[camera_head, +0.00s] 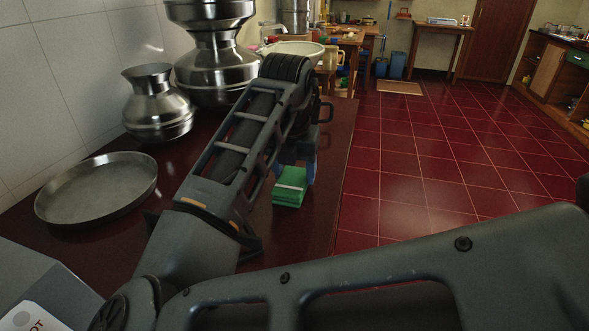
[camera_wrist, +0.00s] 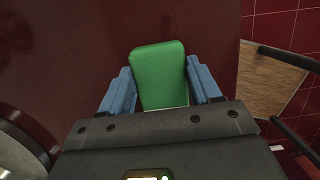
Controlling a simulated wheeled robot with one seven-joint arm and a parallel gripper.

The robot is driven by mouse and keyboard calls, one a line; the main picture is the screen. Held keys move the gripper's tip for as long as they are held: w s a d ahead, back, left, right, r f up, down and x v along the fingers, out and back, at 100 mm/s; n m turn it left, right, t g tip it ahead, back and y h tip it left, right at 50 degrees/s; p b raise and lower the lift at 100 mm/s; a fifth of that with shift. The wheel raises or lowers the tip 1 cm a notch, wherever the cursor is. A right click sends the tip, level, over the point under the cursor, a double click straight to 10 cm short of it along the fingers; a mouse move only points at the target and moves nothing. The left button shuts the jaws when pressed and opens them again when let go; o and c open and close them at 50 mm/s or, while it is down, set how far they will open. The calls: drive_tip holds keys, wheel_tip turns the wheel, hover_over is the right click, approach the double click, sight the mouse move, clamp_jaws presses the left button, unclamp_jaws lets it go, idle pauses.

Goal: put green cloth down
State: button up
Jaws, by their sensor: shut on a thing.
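The green cloth (camera_head: 289,190) is a folded block with a pale band, at the right part of the dark red counter (camera_head: 308,225) near its edge in the head view. In the wrist view the green cloth (camera_wrist: 160,75) stands between the two blue fingers. My gripper (camera_wrist: 162,88) is shut on the cloth, one finger at each side. In the head view my gripper (camera_head: 298,170) is partly hidden behind my arm. I cannot tell whether the cloth touches the counter or hangs just above it.
A round metal tray (camera_head: 98,187) lies at the counter's left. A metal pot (camera_head: 157,103) and a taller stack of pots (camera_head: 214,70) stand at the back by the tiled wall. A white basin (camera_head: 294,48) is beyond my arm. The red tiled floor is to the right.

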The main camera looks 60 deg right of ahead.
sight(291, 182)
drive_tip(key=o, duration=1.4)
drive_tip(key=p+v, duration=0.1)
drive_tip(key=v, duration=1.1)
drive_tip(key=shift+r, duration=0.15)
